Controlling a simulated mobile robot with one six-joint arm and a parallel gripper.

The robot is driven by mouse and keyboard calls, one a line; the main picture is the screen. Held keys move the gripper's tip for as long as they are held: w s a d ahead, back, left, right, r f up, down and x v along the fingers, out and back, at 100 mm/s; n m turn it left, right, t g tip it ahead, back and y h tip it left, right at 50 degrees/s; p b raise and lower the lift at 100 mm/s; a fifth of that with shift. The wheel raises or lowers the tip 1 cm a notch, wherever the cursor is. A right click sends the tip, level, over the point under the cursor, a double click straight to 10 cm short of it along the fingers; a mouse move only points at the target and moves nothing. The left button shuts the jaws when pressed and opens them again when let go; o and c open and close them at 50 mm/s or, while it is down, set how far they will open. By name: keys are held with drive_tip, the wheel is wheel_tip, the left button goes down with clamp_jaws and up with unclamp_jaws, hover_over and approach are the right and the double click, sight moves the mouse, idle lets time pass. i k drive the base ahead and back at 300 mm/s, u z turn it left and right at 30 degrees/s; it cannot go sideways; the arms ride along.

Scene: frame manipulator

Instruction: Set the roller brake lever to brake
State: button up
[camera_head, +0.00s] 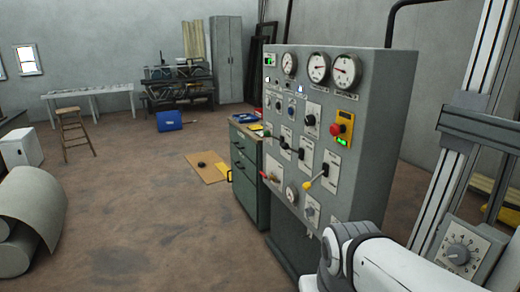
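A grey control cabinet (372,120) stands right of centre with levers on its front panel. A lever with a yellow handle (316,179) sits at the lower right of the panel, its handle slanting down to the left. Black-knobbed levers (293,149) are left of and above it, and a red-handled lever (270,177) is at the lower left. The labels are too small to read, so I cannot tell which is the roller brake lever or its setting. My white arm shows at the bottom right, in front of the cabinet's lower part; my gripper is not visible.
The panel also has gauges (318,67), knobs and a red emergency button (337,129). A green drawer cabinet (246,171) stands beside it. A dial box (459,255) is at the right. A metal roll (35,210) lies at left; the floor between is mostly clear.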

sight(284, 145)
drive_tip(key=z, duration=0.15)
drive_tip(key=i, duration=0.95)
drive_tip(key=u, duration=0.1)
drive_tip(key=k, duration=0.65)
drive_tip(key=u, duration=0.4)
drive_tip(key=i, duration=1.8)
drive_tip(key=z, duration=0.35)
